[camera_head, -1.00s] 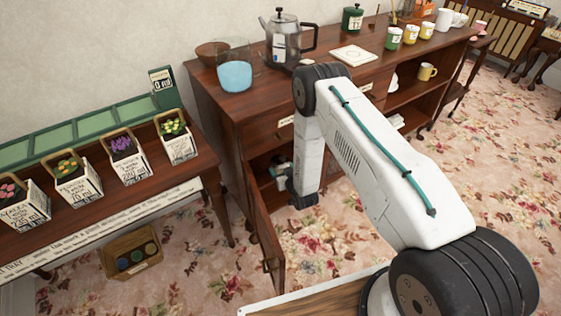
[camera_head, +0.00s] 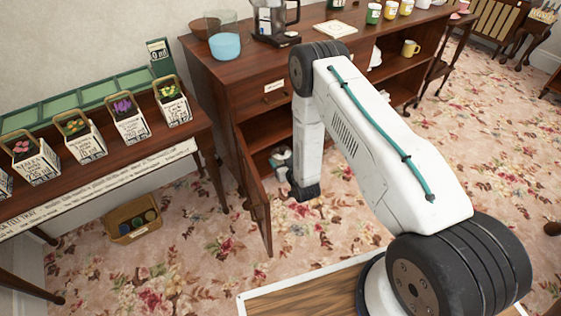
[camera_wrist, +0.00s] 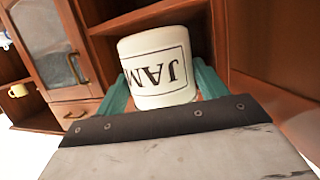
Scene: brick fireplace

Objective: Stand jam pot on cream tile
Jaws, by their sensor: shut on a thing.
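A white jam pot (camera_wrist: 155,65) with a black-framed "JAM" label fills the middle of the wrist view. The label reads upside down there. My gripper (camera_wrist: 162,88) is shut on it, with one teal finger on each side. In the head view my gripper is mostly hidden behind my arm, low by the open cupboard of the brown sideboard (camera_head: 262,112). The cream tile (camera_head: 335,29) lies flat on the sideboard top, well above my gripper, and nothing shows on it.
The open cupboard door (camera_head: 256,192) stands out to the left of my arm. On the top, a blue-and-glass bowl (camera_head: 225,45) and a coffee pot (camera_head: 272,18) stand left of the tile, several mugs (camera_head: 390,9) right. Open shelves hold a yellow mug (camera_head: 410,47).

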